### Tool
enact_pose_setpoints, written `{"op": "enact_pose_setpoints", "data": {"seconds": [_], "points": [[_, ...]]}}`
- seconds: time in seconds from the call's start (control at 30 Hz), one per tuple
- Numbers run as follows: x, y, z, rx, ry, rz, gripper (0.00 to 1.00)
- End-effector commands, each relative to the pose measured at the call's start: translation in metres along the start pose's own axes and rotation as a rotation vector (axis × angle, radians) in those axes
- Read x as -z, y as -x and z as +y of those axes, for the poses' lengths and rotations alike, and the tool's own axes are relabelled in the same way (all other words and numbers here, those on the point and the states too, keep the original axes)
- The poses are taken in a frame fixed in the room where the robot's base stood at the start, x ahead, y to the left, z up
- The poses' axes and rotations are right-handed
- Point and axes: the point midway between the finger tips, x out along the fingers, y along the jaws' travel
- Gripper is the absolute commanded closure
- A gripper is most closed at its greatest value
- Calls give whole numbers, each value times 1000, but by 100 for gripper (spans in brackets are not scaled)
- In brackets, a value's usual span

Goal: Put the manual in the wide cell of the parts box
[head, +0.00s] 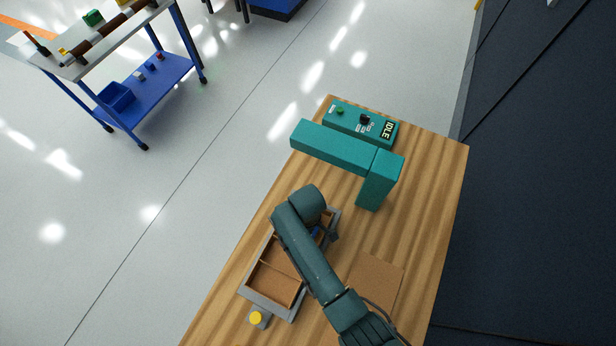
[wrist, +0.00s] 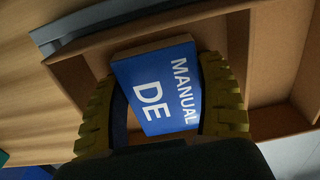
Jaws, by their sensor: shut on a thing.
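The manual (wrist: 150,85) is a blue booklet with white lettering reading "MANUAL DE". My gripper (wrist: 165,105) is shut on it, with a ridged yellow-black finger at each side. In the wrist view the manual lies over the brown inside of the parts box (wrist: 75,72), and I cannot tell whether it touches the floor. In the head view the parts box (head: 266,303) has a grey rim and brown cells. My arm covers its far right part, and only a sliver of blue shows beside the arm. The large near-left cell appears empty.
The box stands on a wooden table (head: 432,200). A teal angled frame (head: 335,148) and a panel reading "IDLE" (head: 345,118) are behind it. A yellow button (head: 256,318) is at the box's near end. A brown mat (head: 378,275) lies to the right.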

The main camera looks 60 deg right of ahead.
Motion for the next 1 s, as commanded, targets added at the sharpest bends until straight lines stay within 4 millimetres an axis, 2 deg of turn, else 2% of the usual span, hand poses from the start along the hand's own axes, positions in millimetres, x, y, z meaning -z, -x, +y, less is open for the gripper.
{"op": "enact_pose_setpoints", "data": {"seconds": [0.13,0.17,0.2,0.47,0.6,0.67,1.0], "points": [[0,-4,0,0,0,-1,67],[0,-3,0,1,0,-1,23],[0,-3,0,1,0,-1,16],[0,-2,0,1,0,-1,14],[0,7,0,-1,0,2,14],[1,18,0,-2,0,3,14],[1,99,0,-1,0,2,14]]}}
